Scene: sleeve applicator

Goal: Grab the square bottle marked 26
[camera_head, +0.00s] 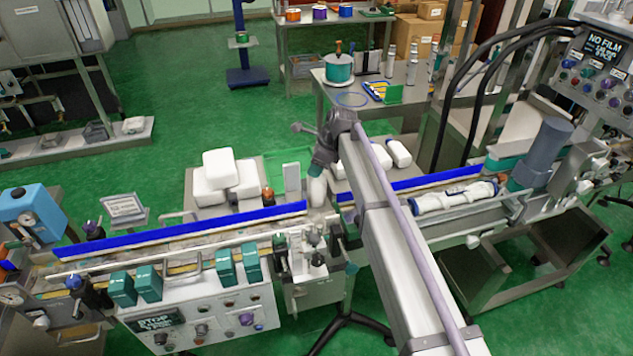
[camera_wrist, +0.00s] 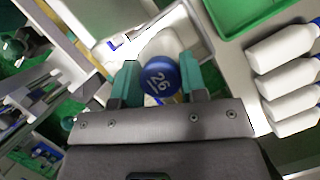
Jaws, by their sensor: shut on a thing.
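The bottle marked 26 shows in the wrist view as a round blue cap (camera_wrist: 160,77) with a white "26", between my gripper's two teal fingers. My gripper (camera_wrist: 158,88) is shut on it, one finger on each side of the cap. In the head view my gripper (camera_head: 319,168) is over the conveyor line, near a gap between the blue rails. A pale bottle body (camera_head: 317,192) shows just below it. The arm and fingers hide part of the bottle, and I cannot tell if its base touches anything.
Several white bottles (camera_wrist: 285,82) lie in a row at the right of the wrist view, near a green tray (camera_wrist: 245,12). In the head view, white blocks (camera_head: 222,172) lie left of my gripper. The conveyor's blue rail (camera_head: 180,234) and control posts (camera_head: 312,240) are close by.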

